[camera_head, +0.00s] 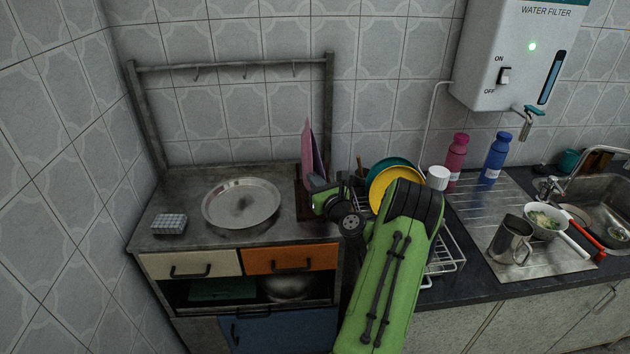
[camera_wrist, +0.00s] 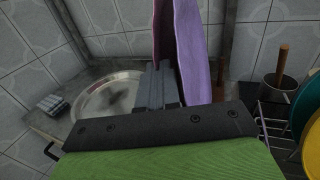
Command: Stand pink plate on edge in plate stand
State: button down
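The pink plate (camera_head: 308,150) stands upright, nearly edge-on, at the right end of the steel counter. The plate stand (camera_head: 302,203) is a dark wooden piece under the plate, mostly hidden. I cannot tell whether the plate's lower edge rests in it.
A round steel plate (camera_head: 241,204) lies on the counter to the left, with a small checked box (camera_head: 169,223) beside it. A rack post (camera_head: 330,110) rises behind. To the right, a wire dish rack (camera_head: 447,262) holds a yellow plate (camera_head: 391,184) and a teal plate (camera_head: 383,164).

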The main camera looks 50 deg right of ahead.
jog(key=shift+f+b, duration=0.5)
jog(key=shift+f, duration=0.25)
jog(key=c, duration=1.3)
grip_release()
jog(key=b+v, duration=0.2)
jog(key=v, duration=1.3)
jog(key=shift+s+a+f, duration=0.1)
jog(key=shift+s+a, duration=0.1)
jog(key=shift+s, duration=0.2)
